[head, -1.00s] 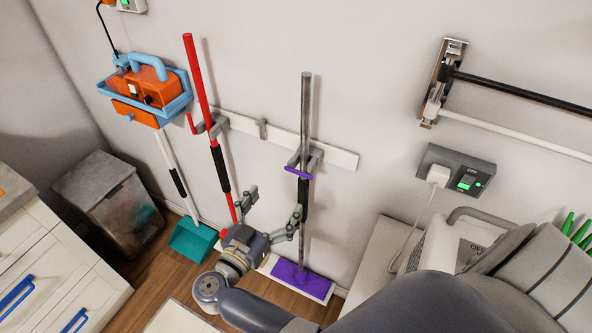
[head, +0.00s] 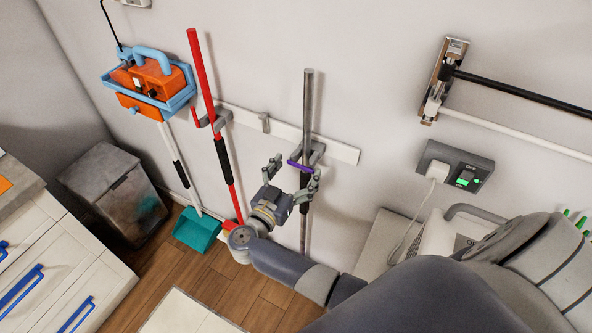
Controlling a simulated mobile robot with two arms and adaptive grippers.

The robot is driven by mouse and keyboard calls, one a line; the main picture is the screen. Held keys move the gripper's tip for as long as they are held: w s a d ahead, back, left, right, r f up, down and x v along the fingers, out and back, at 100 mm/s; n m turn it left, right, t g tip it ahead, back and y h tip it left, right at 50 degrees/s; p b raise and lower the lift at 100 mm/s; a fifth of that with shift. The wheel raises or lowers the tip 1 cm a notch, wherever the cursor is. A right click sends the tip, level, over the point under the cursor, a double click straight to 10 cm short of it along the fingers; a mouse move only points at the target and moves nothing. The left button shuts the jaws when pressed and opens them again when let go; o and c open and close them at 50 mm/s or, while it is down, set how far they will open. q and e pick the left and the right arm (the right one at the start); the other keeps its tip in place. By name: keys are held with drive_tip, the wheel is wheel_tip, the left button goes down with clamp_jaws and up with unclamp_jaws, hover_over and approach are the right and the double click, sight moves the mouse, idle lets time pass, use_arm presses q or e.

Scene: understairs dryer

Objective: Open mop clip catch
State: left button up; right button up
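The mop (head: 308,105) stands upright against the wall, its grey pole held in a grey clip on the white wall rail (head: 340,150). A purple catch (head: 299,166) crosses the front of that clip. My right gripper (head: 294,170) is open just below and in front of the catch, one finger left of the pole and the other close to the pole on its right. I cannot tell whether a finger touches the catch. My arm hides the mop's lower end. My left gripper is not in view.
A red-handled tool (head: 203,75) hangs in the clip to the left, beside a teal dustpan (head: 197,230) and an orange vacuum in a blue holder (head: 150,85). A socket (head: 455,168) and a bar rack (head: 520,92) are on the right.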

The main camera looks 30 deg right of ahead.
drive_tip(key=c, duration=1.1)
drive_tip(key=r+n+p, duration=0.1)
drive_tip(key=n+p, duration=0.1)
drive_tip(key=p, duration=0.2)
drive_tip(key=r+n+p, duration=0.1)
drive_tip(key=n+p, duration=0.1)
drive_tip(key=p, duration=0.2)
drive_tip(key=shift+w+a, duration=0.15)
drive_tip(key=shift+w, duration=0.05)
drive_tip(key=shift+w+f+n+p, duration=0.1)
drive_tip(key=shift+f+n+p, duration=0.05)
drive_tip(key=shift+n+p, duration=0.55)
drive_tip(key=o, duration=1.5)
drive_tip(key=shift+o, duration=0.2)
